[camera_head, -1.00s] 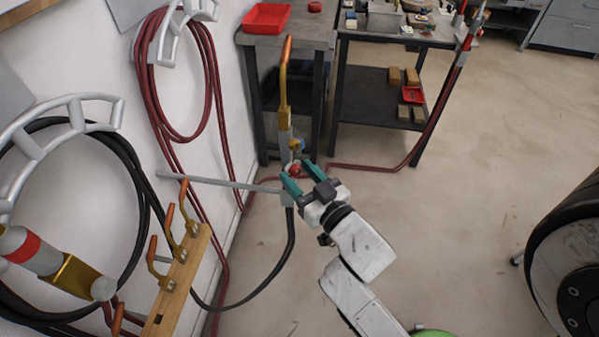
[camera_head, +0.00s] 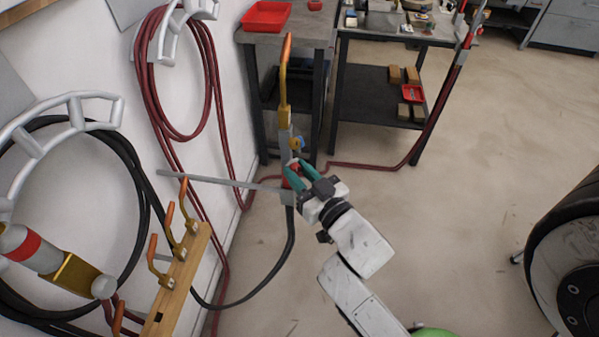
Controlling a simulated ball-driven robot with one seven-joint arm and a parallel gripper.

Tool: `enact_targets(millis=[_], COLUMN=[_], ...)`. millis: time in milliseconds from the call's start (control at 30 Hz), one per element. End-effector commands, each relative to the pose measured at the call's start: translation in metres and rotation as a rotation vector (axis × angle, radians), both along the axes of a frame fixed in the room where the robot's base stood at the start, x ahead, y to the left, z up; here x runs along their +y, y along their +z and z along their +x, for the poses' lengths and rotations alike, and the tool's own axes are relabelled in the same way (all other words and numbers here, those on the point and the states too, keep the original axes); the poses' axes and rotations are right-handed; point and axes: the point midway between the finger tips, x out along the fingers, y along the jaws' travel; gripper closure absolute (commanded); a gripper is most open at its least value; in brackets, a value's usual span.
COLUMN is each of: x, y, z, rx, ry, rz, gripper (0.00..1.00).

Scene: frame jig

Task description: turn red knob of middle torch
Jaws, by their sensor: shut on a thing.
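The middle torch (camera_head: 284,118) stands upright near the centre of the head view. It has an orange tip, a brass neck and a grey body, and it is held at the end of a grey rod (camera_head: 222,182). A blue knob (camera_head: 300,143) shows on its right side. Its red knob (camera_head: 290,170) is lower down, mostly hidden between the teal fingers. My gripper (camera_head: 294,172) reaches in from the lower right and is shut on the red knob.
A wooden rack (camera_head: 181,278) with several orange-tipped nozzles is at lower left. A black hose (camera_head: 287,252) hangs below the torch. Red hoses (camera_head: 148,100) hang on the wall. Workbenches (camera_head: 395,42) stand behind. The floor to the right is open.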

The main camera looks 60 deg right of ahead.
Motion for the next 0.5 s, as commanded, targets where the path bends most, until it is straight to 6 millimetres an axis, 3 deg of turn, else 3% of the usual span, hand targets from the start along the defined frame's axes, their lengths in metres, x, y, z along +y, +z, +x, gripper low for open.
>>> enact_targets(millis=[467,500], x=[0.0,0.0], y=[-0.0001,0.0], z=[0.0,0.0], rx=[0.052,0.052], ry=[0.0,0.0], rz=[-0.113,-0.113], gripper=[1.0,0.71])
